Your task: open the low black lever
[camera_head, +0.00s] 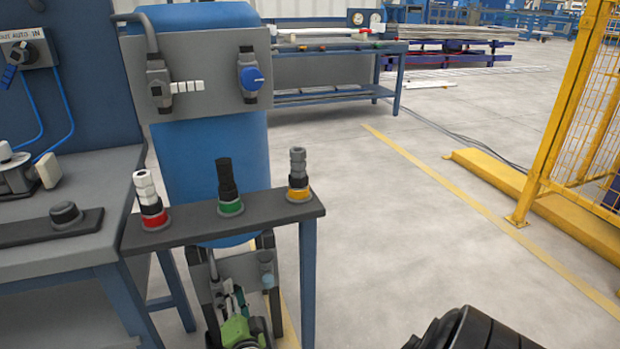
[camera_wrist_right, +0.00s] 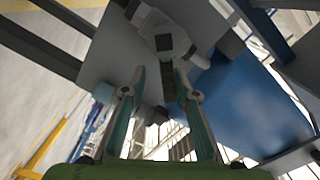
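My right gripper (camera_head: 232,290), with a green body, is low in front of the panel. In the wrist view its two teal fingers (camera_wrist_right: 160,75) are apart, one on each side of the lever, with gaps visible. The lever is hard to make out in the head view. My left gripper is not in view.
Three pipe stacks with red (camera_head: 153,215), green (camera_head: 230,205) and orange (camera_head: 298,190) bases stand on the table (camera_head: 190,230) above my right gripper. A blue tank (camera_head: 205,165) stands behind. A workbench (camera_head: 60,245) is at left.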

